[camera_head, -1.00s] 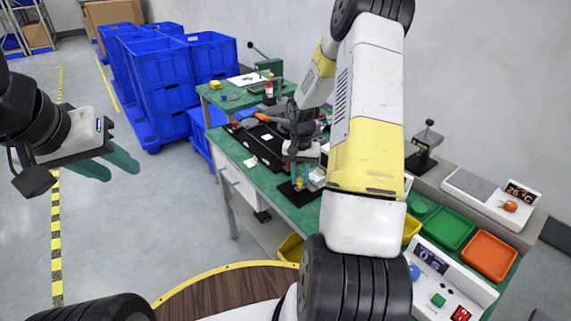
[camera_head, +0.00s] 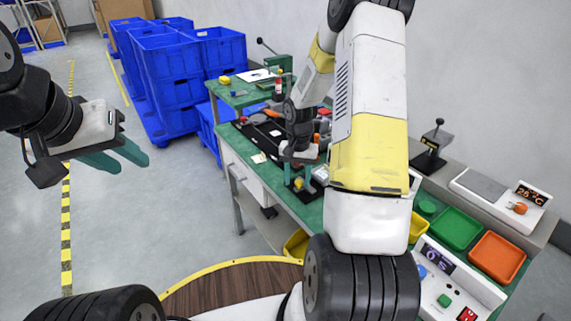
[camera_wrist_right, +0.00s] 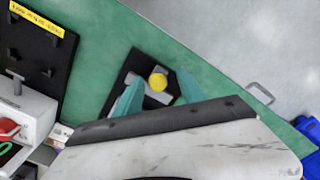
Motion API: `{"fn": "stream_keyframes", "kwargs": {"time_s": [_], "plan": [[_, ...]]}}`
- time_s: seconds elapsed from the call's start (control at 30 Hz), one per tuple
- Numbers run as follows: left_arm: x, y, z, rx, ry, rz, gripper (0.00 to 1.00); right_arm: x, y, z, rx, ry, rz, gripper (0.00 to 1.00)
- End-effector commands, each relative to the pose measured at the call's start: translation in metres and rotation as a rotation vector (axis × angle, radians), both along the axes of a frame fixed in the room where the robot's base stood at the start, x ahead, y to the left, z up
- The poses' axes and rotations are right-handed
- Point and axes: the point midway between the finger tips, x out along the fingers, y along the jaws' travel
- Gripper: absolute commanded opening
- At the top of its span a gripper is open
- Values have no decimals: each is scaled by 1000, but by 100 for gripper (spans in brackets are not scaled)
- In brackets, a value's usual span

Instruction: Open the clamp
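The clamp (camera_wrist_right: 143,92), a grey bracket on a black base with a round yellow knob (camera_wrist_right: 158,80), sits on the green bench near its front edge. The knob also shows in the head view (camera_head: 298,183), just below my right gripper (camera_head: 300,168). In the right wrist view my right gripper (camera_wrist_right: 158,92) is open, with one teal finger on each side of the knob. Contact cannot be told. The gripper body hides the lower part of the clamp. My left gripper (camera_head: 133,163) is open and empty over the floor at the left, away from the bench.
A black plate with a yellow label (camera_wrist_right: 36,18) lies beside the clamp. A lever device (camera_head: 432,150) stands on the back ledge. Green (camera_head: 456,228) and orange (camera_head: 497,258) trays and a control panel (camera_head: 445,275) are at the right. Blue crates (camera_head: 175,85) stand behind at left.

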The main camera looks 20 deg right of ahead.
Motion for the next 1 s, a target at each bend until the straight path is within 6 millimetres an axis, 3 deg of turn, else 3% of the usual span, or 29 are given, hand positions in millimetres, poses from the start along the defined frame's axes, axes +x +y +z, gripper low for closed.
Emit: {"fn": "stream_keyframes", "kwargs": {"time_s": [0.27,0.5,0.7,1.0], "plan": [[0,0,0,0,0,0,36,1,-1,10,-2,-4,-1,47],[0,0,0,0,0,0,36,2,0,51,-1,-5,1,47],[0,0,0,0,0,0,36,1,0,74,-1,-2,1,47],[0,0,0,0,0,0,36,0,0,78,0,0,1,47]]}}
